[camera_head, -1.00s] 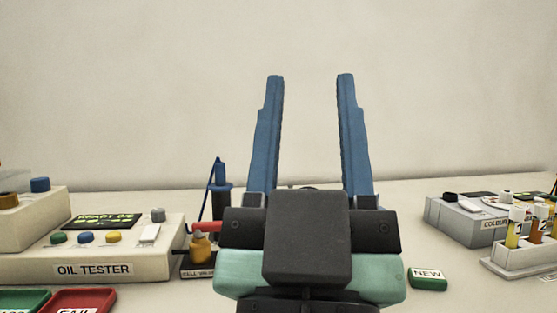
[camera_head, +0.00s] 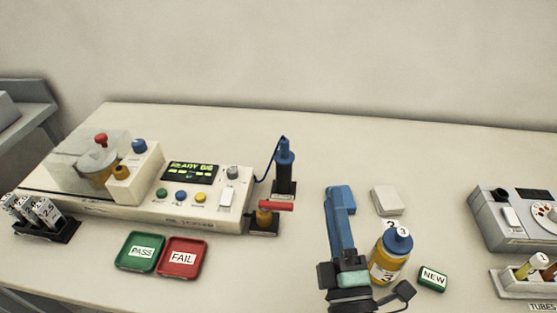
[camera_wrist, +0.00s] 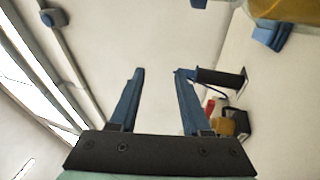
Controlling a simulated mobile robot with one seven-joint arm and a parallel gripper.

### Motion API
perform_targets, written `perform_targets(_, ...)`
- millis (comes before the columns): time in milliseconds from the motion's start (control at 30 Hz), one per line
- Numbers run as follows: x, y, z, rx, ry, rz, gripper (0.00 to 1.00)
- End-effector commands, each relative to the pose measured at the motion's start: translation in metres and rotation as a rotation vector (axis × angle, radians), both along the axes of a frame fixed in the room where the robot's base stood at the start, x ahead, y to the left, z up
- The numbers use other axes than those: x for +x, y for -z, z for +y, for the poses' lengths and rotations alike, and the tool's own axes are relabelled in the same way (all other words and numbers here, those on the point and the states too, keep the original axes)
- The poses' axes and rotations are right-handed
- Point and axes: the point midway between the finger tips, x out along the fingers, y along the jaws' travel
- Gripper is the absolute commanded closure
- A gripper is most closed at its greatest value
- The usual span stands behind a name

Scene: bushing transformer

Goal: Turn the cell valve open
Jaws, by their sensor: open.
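The cell valve (camera_head: 264,216) is a small orange-brass body on a dark base at the right end of the oil tester. Its red lever (camera_head: 277,206) sticks out to the right, roughly level. In the wrist view the valve (camera_wrist: 226,127) and its red lever (camera_wrist: 210,106) show to the right of my right finger. My gripper (camera_head: 340,192) is to the right of the valve, apart from it, with blue fingers. In the wrist view my gripper (camera_wrist: 158,72) is open, with nothing between the fingers.
The oil tester (camera_head: 195,195) stands left of the valve. A blue-topped black holder (camera_head: 285,170) stands just behind the valve. An amber bottle (camera_head: 390,258) with a blue cap, a white block (camera_head: 388,200) and a green NEW tag (camera_head: 433,278) lie right of my gripper.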

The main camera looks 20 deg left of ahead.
Motion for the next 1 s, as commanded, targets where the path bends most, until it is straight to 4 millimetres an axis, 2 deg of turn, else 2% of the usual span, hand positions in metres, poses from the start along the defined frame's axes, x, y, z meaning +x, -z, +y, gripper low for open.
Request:
perform_targets(100, -0.021, 0.029, 0.021, -0.105, -0.083, 0.118, 0.53)
perform_targets(200, -0.037, 0.053, 0.034, -0.16, -0.138, 0.181, 0.53)
perform_targets(300, -0.046, 0.068, 0.041, -0.187, -0.17, 0.215, 0.53)
perform_targets(400, -0.046, 0.074, 0.046, -0.198, -0.183, 0.226, 0.53)
perform_targets(567, -0.03, 0.074, 0.058, -0.199, -0.183, 0.222, 0.53)
perform_targets(800, 0.011, 0.074, 0.09, -0.199, -0.184, 0.22, 0.53)
perform_targets(1000, 0.037, 0.075, 0.112, -0.198, -0.184, 0.221, 0.53)
